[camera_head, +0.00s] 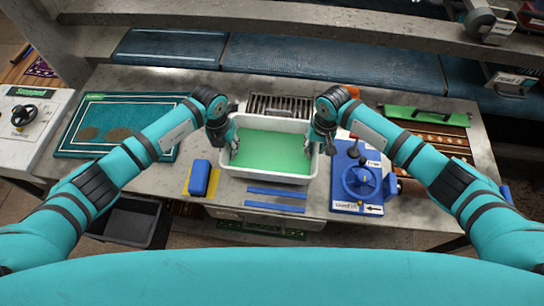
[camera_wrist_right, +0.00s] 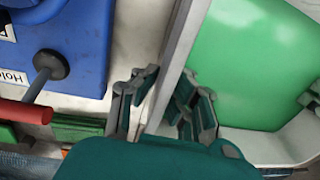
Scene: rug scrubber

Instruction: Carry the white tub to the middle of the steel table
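The white tub (camera_head: 272,178) stands on the steel table (camera_head: 330,86), near its middle, with a flat green surface inside. My right gripper (camera_head: 322,137) is at the tub's right wall.
A blue device with a wheel (camera_head: 360,181) stands close right of the tub. A blue block on a yellow pad (camera_head: 200,178) is front left, and blue strips (camera_head: 276,200) lie in front. A metal grate (camera_head: 278,106) is behind; a teal mat (camera_head: 115,115) is left.

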